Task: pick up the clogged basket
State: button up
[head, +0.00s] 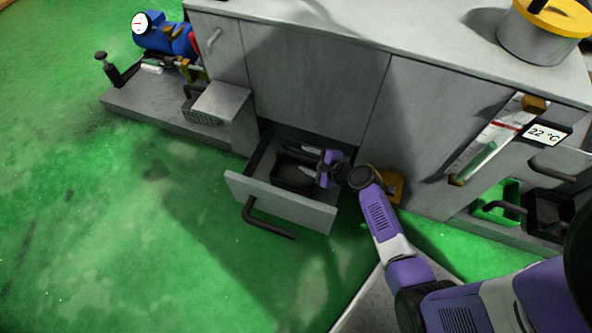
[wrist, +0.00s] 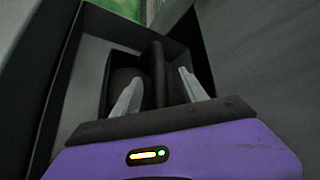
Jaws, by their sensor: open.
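A dark basket (head: 289,178) sits inside the pulled-out grey drawer (head: 282,205) under the worktop. Its dark bar-like handle (wrist: 158,72) runs upright in the wrist view, between my two pale fingers. My gripper (head: 309,163) is down in the drawer opening, over the basket. In the wrist view my gripper (wrist: 158,92) is open, with one finger on each side of the handle and gaps showing. The basket's inside is dark, and any clogging cannot be made out.
The drawer's front has a dark bent handle (head: 265,222). Cabinet doors (head: 315,80) rise behind it. At right are a green tray (head: 497,207), a dark bin (head: 550,213) and a temperature gauge (head: 498,140). Green floor (head: 120,250) is clear at left.

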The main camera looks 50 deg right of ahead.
aim_at(303, 158)
jog(key=b+x, duration=0.1)
jog(key=x, duration=0.1)
jog(key=b+x, duration=0.2)
jog(key=x, duration=0.1)
jog(key=shift+d+f, duration=0.1)
jog(key=shift+f, duration=0.4)
